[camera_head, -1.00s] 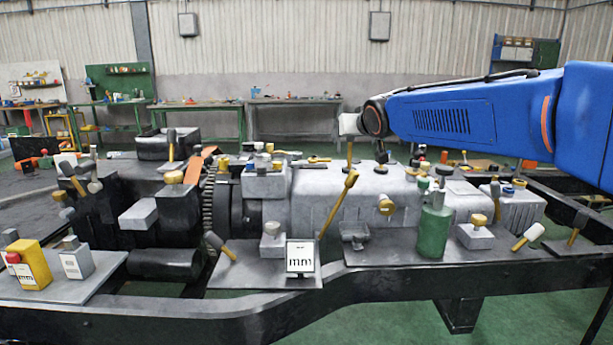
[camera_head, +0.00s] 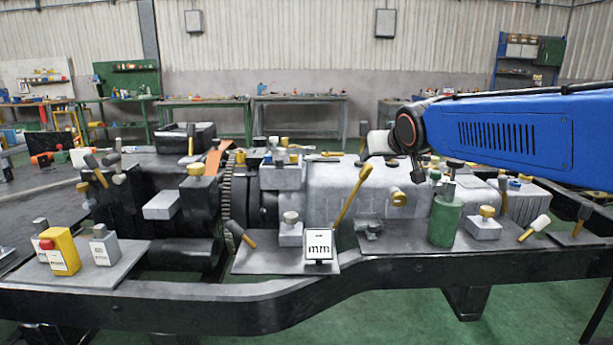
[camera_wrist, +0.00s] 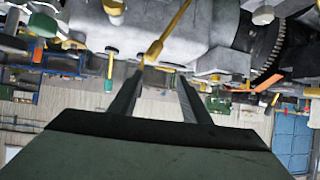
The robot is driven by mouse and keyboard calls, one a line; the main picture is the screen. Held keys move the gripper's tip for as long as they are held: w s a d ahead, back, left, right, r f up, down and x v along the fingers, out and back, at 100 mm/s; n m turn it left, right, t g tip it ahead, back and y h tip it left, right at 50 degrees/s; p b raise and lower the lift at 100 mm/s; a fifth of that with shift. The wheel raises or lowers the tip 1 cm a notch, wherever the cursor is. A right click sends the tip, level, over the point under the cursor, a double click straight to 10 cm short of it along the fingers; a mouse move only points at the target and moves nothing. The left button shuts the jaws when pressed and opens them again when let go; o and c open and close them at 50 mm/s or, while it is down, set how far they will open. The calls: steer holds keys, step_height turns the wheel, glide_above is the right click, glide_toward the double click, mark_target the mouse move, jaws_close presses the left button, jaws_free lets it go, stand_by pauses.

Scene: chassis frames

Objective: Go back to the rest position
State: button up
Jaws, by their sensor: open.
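My blue arm (camera_head: 495,135) reaches in from the right in the head view, above the right part of the chassis assembly. My gripper (camera_wrist: 160,75) shows in the wrist view as two dark, parallel fingers standing apart. It is open, with no object clearly held between the fingers. A yellow-handled tool (camera_wrist: 170,32) appears just beyond the fingertips; I cannot tell how far away it is. In the head view the gripper fingers cannot be clearly made out.
The black chassis frame (camera_head: 400,268) carries a grey engine block (camera_head: 330,195), a green cylinder (camera_head: 445,222), a white "mm" sign (camera_head: 319,245) and a yellow box with a red top (camera_head: 61,252). Workbenches (camera_head: 300,98) stand along the back wall. Green floor shows in front.

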steer(key=s+d+f+g, duration=0.2)
steer(key=s+f, duration=0.6)
steer(key=s, duration=0.4)
steer(key=s+d+f+m+g+h, duration=0.1)
steer(key=s+d+f+g, duration=0.2)
steer(key=s+f, duration=0.6)
steer(key=s+d+f+g, duration=0.2)
steer(key=s+d+f, duration=0.3)
steer(key=s, duration=1.2)
step_height(320, 180, down, 3)
steer(key=shift+d+f+m, duration=0.2)
steer(key=shift+d+m, duration=0.05)
steer(key=shift+m, duration=0.05)
steer(key=shift+s, duration=0.1)
